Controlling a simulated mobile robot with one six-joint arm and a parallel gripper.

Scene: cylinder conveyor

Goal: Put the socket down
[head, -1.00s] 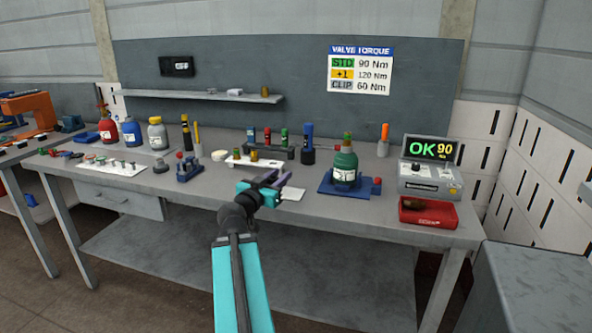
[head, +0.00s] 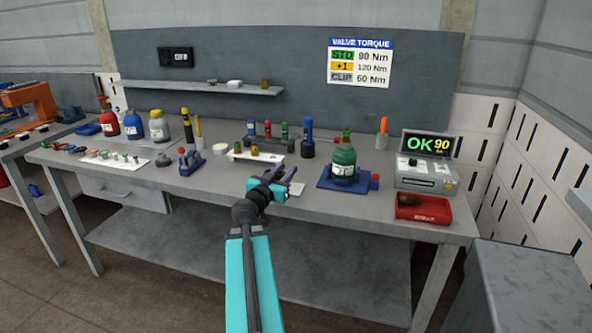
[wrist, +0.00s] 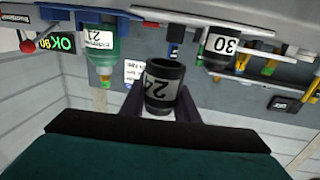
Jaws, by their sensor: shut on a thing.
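My gripper (head: 284,176) is above the front part of the workbench, left of the green bottle. In the wrist view, my gripper (wrist: 160,103) is shut on a dark cylindrical socket (wrist: 163,85) marked 24. The socket is hard to make out in the head view. A second dark piece marked 30 (wrist: 221,45) stands farther back in the wrist view. A tool rack (head: 268,142) with several coloured handles stands behind my gripper.
A white tray (head: 268,160) with small brass parts lies behind my gripper.

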